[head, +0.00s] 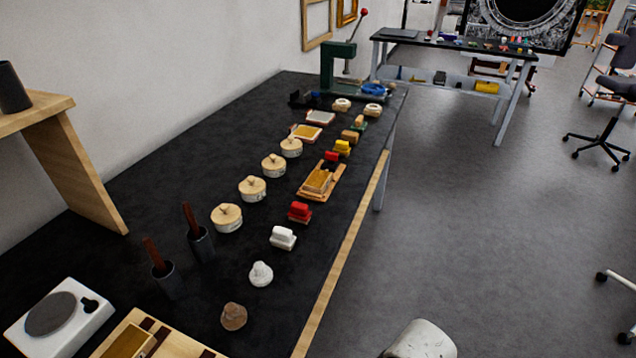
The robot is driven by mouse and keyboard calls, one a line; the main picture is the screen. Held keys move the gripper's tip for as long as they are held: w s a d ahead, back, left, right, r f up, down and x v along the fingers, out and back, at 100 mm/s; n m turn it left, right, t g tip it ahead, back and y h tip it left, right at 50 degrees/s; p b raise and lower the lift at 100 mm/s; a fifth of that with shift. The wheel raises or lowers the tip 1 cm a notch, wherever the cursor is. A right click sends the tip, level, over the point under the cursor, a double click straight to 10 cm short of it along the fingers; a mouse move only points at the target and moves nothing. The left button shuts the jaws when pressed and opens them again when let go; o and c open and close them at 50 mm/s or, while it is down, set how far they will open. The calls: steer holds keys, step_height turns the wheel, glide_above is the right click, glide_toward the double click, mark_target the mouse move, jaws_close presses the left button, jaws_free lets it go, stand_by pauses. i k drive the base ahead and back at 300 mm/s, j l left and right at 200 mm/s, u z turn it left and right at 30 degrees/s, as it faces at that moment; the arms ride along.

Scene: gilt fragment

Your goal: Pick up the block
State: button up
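Several block-like pieces lie on the long black table (150,200), and I cannot tell which one is the task's block. A white block (283,238) and a red block (299,212) lie near the table's right edge. A tan block (319,181) lies on a wooden tray (306,194) behind them. A smaller red block (331,156) and a yellow block (342,147) lie farther back. My gripper is not visible in the head view.
Round lidded tins (227,218) stand in a row left of the blocks. Dark holders with brown handles (200,240), a white knob-shaped piece (261,274) and a brown lump (233,316) are nearer. A green press (338,66) stands at the far end.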

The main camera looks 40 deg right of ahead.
mark_target(317, 182)
steer(key=l+u, duration=0.1)
steer(key=u, duration=0.35)
steer(key=l+u, duration=0.35)
steer(key=l, duration=0.2)
steer(key=l+u, duration=0.3)
steer(key=l, duration=0.3)
